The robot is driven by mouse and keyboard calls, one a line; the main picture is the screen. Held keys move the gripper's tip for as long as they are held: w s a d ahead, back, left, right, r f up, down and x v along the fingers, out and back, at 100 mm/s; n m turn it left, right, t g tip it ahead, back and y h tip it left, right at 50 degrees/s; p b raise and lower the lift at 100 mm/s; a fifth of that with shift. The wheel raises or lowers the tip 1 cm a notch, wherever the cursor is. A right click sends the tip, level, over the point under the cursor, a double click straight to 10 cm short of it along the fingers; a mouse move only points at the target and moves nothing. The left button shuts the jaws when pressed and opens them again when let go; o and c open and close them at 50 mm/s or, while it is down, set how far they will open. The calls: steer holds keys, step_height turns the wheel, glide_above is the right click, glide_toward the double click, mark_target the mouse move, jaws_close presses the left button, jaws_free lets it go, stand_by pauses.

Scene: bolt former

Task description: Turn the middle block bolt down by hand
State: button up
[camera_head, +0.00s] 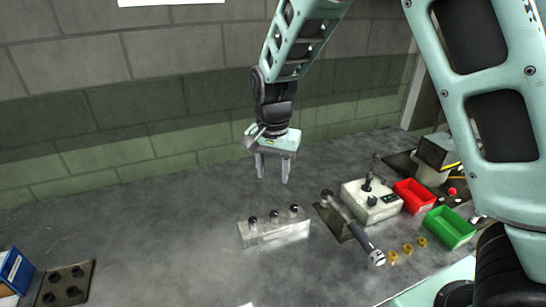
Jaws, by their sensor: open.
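A pale metal block (275,234) lies on the grey bench near the middle of the view. Three dark-headed bolts stand in a row along its top: a left bolt (253,221), a middle block bolt (274,216) and a right bolt (294,210). How deep each bolt sits is too small to tell. My gripper (272,179) hangs above and behind the block, fingers pointing down. Its two fingers are apart with nothing between them. It is clear of the bolts.
A wrench-like tool (362,238) lies right of the block, beside a white control box (371,201) with a lever. Red (414,195) and green (449,227) bins and several brass pieces (407,249) are further right. The bench left of the block is clear.

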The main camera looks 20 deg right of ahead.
steer(key=shift+r, duration=2.2)
steer(key=s+a+n, duration=0.3)
steer(key=s+n, duration=0.5)
steer(key=s, duration=0.5)
steer(key=s+a+n, duration=0.3)
steer(key=s+n, duration=0.4)
steer(key=s, duration=0.6)
steer(key=shift+s+r+n+y, duration=0.3)
steer(key=shift+s+r+n, duration=0.05)
steer(key=shift+r+n, duration=0.1)
steer(key=shift+d, duration=0.15)
